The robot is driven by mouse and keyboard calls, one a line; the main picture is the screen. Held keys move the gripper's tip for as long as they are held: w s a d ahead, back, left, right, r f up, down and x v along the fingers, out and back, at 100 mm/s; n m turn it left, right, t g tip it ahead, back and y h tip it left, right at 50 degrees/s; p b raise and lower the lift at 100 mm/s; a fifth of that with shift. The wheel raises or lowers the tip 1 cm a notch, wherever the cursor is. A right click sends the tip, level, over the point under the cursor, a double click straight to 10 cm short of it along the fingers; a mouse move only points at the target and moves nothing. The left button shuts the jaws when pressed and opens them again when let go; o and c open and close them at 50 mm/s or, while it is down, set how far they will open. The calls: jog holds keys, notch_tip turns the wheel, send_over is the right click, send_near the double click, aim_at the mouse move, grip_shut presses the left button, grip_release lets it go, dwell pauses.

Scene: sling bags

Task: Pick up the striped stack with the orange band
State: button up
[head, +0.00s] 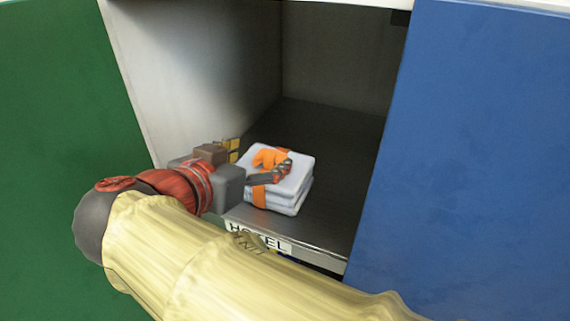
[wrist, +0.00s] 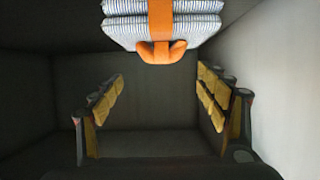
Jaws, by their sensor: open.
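The striped stack (head: 290,193) is a folded white-and-blue pile with an orange band (head: 270,158) tied around it. It sits near the front edge of a dark compartment floor in the head view. In the wrist view the striped stack (wrist: 192,26) is at the top centre, with the orange band (wrist: 160,50) down its middle. My gripper (head: 252,163) is at the stack's left and front, with one finger showing in front of the stack. In the wrist view my gripper (wrist: 160,98) is open, its yellow-padded fingers wide apart with nothing between them. Contact with the stack is unclear.
A grey compartment (head: 345,65) surrounds the stack, with a pale left wall (head: 190,80). A blue panel (head: 475,150) stands at right and a green one (head: 60,120) at left. A label reading HOTEL (head: 262,242) is on the front edge. Floor behind the stack is clear.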

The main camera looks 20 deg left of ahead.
aim_at(271, 152)
jog(key=x, duration=0.2)
jog(key=p+x, duration=0.1)
jog(key=x, duration=0.4)
jog(key=shift+w+a+f, duration=0.2)
jog(key=shift+w+f, duration=0.05)
jog(key=shift+f, duration=0.2)
jog(key=c, duration=0.3)
grip_shut()
dwell(0.6)
